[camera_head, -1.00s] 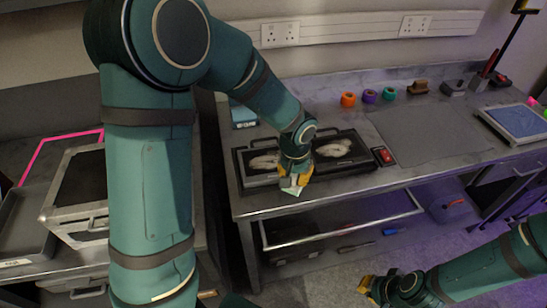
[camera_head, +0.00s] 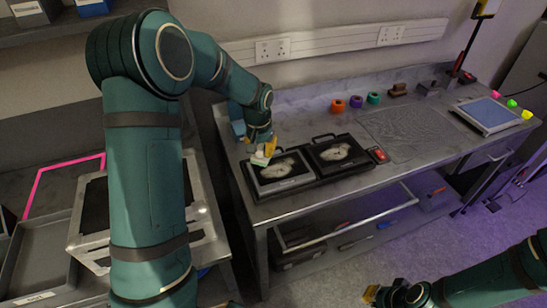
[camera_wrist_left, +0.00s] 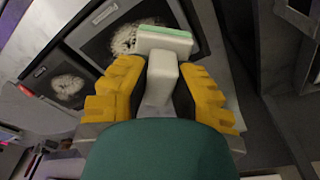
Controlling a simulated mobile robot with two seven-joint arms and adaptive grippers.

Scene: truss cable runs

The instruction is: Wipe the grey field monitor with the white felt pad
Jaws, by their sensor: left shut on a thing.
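The grey field monitor (camera_head: 283,169) lies on the bench, the left one of two, with a pale shape on its dark screen. It also shows in the left wrist view (camera_wrist_left: 104,42). My left gripper (camera_head: 263,150) is shut on the white felt pad (camera_head: 260,160) by its white handle, and its yellow fingers show on either side in the left wrist view (camera_wrist_left: 162,85). The pad (camera_wrist_left: 164,42) has a pale green layer and is at the monitor's upper left part. I cannot tell whether it touches the screen. My right gripper (camera_head: 371,294) is low, away from the bench; its fingers are too small to read.
A black monitor (camera_head: 338,152) stands right beside the grey one, with a red-buttoned box (camera_head: 378,155) to its right.

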